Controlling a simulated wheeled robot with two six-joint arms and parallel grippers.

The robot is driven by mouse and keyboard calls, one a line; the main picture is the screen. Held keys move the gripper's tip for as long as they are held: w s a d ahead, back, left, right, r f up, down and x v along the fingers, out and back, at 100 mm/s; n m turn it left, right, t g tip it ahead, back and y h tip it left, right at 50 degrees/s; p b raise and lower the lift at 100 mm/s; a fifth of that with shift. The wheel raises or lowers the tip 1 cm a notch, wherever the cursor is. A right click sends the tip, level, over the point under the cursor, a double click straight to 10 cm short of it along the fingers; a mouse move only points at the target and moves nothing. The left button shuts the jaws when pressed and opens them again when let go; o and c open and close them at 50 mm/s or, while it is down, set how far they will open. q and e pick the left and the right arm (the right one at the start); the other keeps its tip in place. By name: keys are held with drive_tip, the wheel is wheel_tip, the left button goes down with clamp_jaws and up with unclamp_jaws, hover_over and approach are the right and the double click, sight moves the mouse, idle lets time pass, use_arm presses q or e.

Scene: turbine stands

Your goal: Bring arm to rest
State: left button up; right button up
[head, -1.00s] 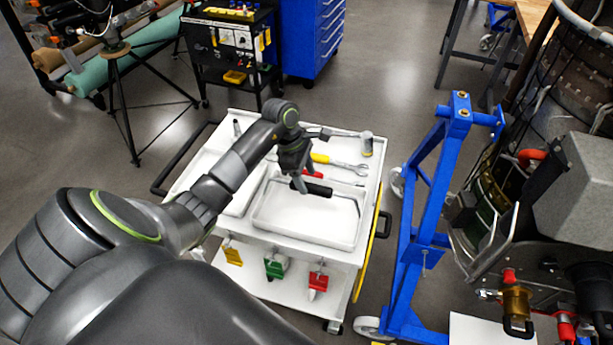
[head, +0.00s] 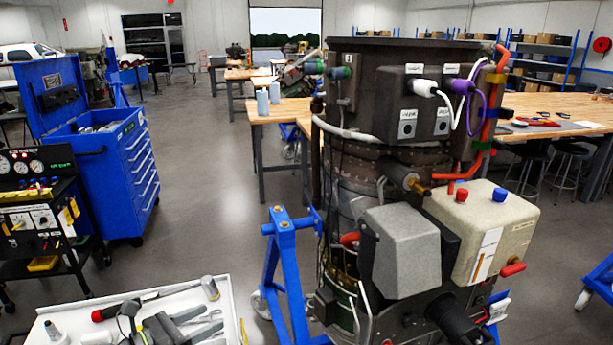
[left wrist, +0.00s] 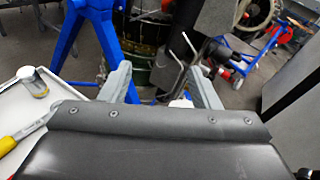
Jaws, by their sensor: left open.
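My left gripper (head: 158,328) shows at the bottom left edge of the head view, over the white tool cart (head: 236,322); its arm is mostly cut off. In the left wrist view its two grey fingers (left wrist: 162,86) stand wide apart with nothing held between them. They point toward the blue stand and the turbine's lower parts, which look some way off. My right gripper is in neither view.
The turbine engine (head: 362,160) on its blue stand (head: 283,262) stands right of the cart. A blue tool cabinet (head: 115,175) and a black test cart (head: 38,205) are at left. Hand tools (head: 205,332) lie on the cart. Floor between cabinet and stand is clear.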

use_arm(q)
drive_tip(key=s+a+r+n+t+y, duration=0.3)
drive_tip(key=a+n+t+y, duration=0.25)
drive_tip(key=n, duration=0.55)
drive_tip(key=s+a+r+n+t+y, duration=0.2)
drive_tip(key=a+r+n+t+y, duration=0.4)
drive_tip(key=n, duration=0.6)
drive_tip(key=s+a+f+n+g+y, duration=0.5)
drive_tip(key=s+f+n+g+y, duration=0.35)
drive_tip(key=n, duration=0.45)
drive_tip(key=s+d+f+n+g+h, duration=0.35)
drive_tip(key=s+f+g, duration=0.2)
drive_tip(key=s, duration=0.35)
drive_tip(key=s+d+f+n+g+h, duration=0.3)
drive_tip(key=s+d+f+n+g, duration=0.15)
drive_tip(key=s+f, duration=0.3)
wheel_tip(320, 180, down, 28)
drive_tip(key=s+a+g+b, duration=0.2)
drive_tip(key=b, duration=0.2)
drive_tip(key=s+d+f+g+b, duration=0.1)
drive_tip(key=s+f+b, duration=0.1)
drive_tip(key=s+f, duration=1.3)
wheel_tip(320, 180, down, 4)
drive_tip(key=shift+d+r+h+b, duration=0.15)
drive_tip(key=shift+d+h+b, duration=0.2)
drive_tip(key=shift+h, duration=0.1)
